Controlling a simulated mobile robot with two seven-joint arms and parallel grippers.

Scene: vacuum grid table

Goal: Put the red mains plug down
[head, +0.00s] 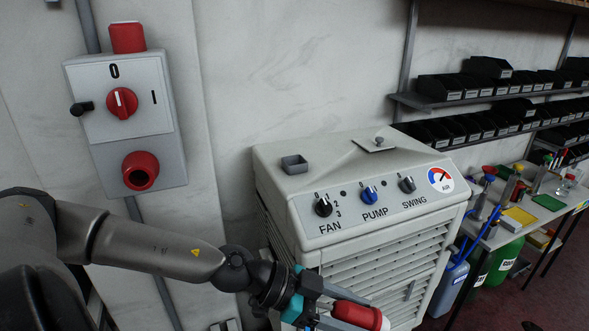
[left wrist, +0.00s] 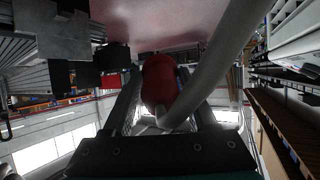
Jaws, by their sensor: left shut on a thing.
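The red mains plug (head: 358,315) is at the bottom of the head view, in front of the white cooler's louvred front. My left gripper (head: 335,312) is shut on it. In the left wrist view the red plug (left wrist: 159,82) sits between the two fingers, and a thick grey cable (left wrist: 215,70) curves away from it. What lies beneath the plug is out of the head view. My right gripper is not in view.
The cooler (head: 345,165) has several knobs on its panel and a small grey square cup (head: 294,164) on top. A switch box (head: 122,95) with a red socket (head: 140,170) is on the wall. A cluttered bench (head: 520,210) stands at the right.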

